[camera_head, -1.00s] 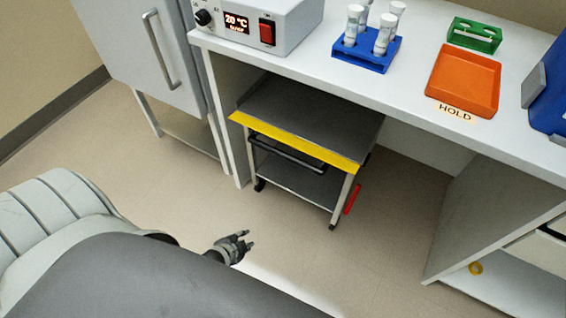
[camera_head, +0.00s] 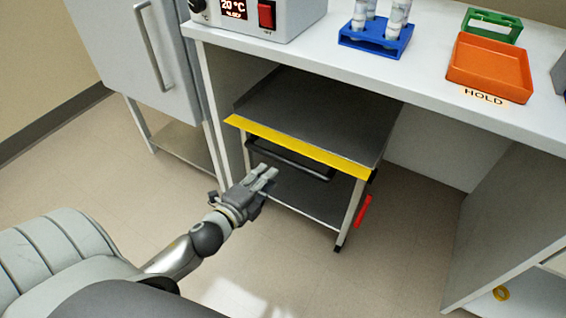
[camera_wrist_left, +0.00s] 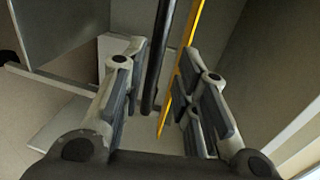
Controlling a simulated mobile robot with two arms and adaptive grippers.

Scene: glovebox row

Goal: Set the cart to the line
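The cart (camera_head: 315,105) is a grey two-shelf trolley partly under the white bench, with a yellow strip (camera_head: 295,146) along its front top edge. Its black handle (camera_head: 290,160) runs below the strip. My left gripper (camera_head: 268,174) is in front of the cart, close to the left part of the handle. In the left wrist view the gripper (camera_wrist_left: 165,75) is open, and the dark handle bar (camera_wrist_left: 157,55) shows between its fingers, with no visible grip on it. My right gripper is not in view.
A red piece (camera_head: 362,211) shows beside the cart's right front leg. A grey cabinet (camera_head: 135,60) stands left, and a bench side panel (camera_head: 500,215) stands right. The bench holds a blue tube rack (camera_head: 376,41) and orange tray (camera_head: 490,68). Floor before the cart is clear.

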